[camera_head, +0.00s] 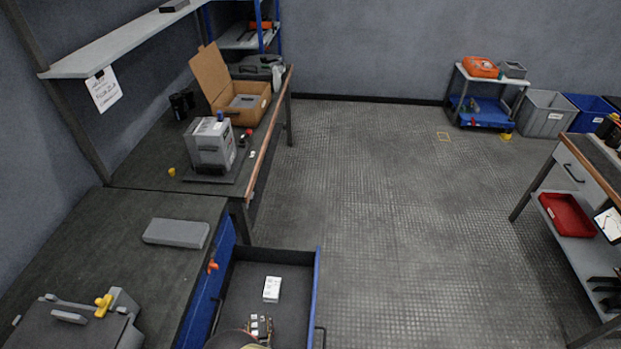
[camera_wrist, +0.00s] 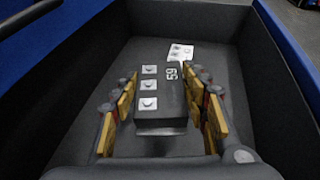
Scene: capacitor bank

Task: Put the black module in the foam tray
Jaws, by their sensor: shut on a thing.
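The black module (camera_wrist: 172,98) is a dark block marked 59 with several pale square terminals along its left side. My gripper (camera_wrist: 163,110) is shut on it, its yellow-padded fingers on either side. In the head view my gripper (camera_head: 260,326) shows at the bottom, inside the open drawer (camera_head: 262,257). The module is in the drawer; whether it touches the floor I cannot tell. An open cardboard box (camera_head: 258,110) on the far bench holds a grey insert (camera_head: 243,101), possibly the foam tray; its inside is too small to make out.
A white labelled item (camera_head: 272,289) lies in the drawer beyond the module. Drawer walls stand close around my gripper. A grey machine (camera_head: 211,146) stands on the bench before the box, and a flat grey case (camera_head: 176,233) lies nearer.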

